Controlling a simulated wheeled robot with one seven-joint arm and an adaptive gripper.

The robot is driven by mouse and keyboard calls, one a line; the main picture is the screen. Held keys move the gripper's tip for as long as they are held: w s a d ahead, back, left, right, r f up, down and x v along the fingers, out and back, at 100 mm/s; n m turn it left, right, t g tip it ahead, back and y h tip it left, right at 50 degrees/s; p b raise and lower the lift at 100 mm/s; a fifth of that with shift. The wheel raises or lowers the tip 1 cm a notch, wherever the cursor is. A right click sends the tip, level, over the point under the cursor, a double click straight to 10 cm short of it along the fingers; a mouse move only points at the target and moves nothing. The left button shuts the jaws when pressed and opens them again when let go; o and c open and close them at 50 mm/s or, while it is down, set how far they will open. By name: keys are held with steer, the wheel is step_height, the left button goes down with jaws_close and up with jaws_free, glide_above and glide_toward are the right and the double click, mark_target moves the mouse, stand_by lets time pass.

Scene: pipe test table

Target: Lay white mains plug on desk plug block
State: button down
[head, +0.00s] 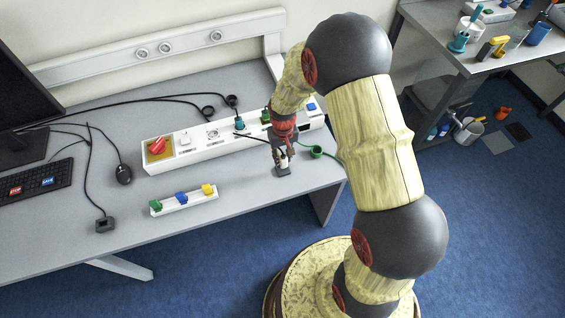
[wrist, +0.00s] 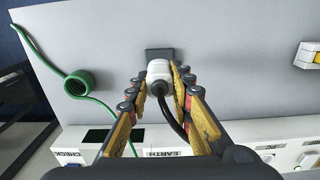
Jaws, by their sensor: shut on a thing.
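The white mains plug (wrist: 158,70) is between the fingers of my gripper (wrist: 160,88), which is shut on it; a black cable runs from it back toward the wrist. A small dark block (wrist: 152,54), perhaps the desk plug block, shows just beyond the plug in the wrist view. In the head view my gripper (head: 283,163) is low over the desk, in front of the long white socket box, with the dark block (head: 283,172) right below it. I cannot tell whether plug and block touch.
The long white box (head: 190,159) carries a red switch (head: 158,147) and sockets. A green ring (wrist: 79,83) with a green lead lies left of the plug in the wrist view. A small white rack (head: 183,204) holds coloured pieces. Desk between rack and gripper is clear.

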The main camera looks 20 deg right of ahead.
mark_target(282, 162)
steer(key=shift+w+f, duration=0.25)
steer(key=shift+f, duration=0.15)
steer(key=shift+f+b, duration=0.6)
steer(key=shift+f, duration=0.75)
steer(key=shift+f, duration=0.2)
steer(key=c, duration=1.6)
jaws_free()
steer(key=shift+r, duration=0.1)
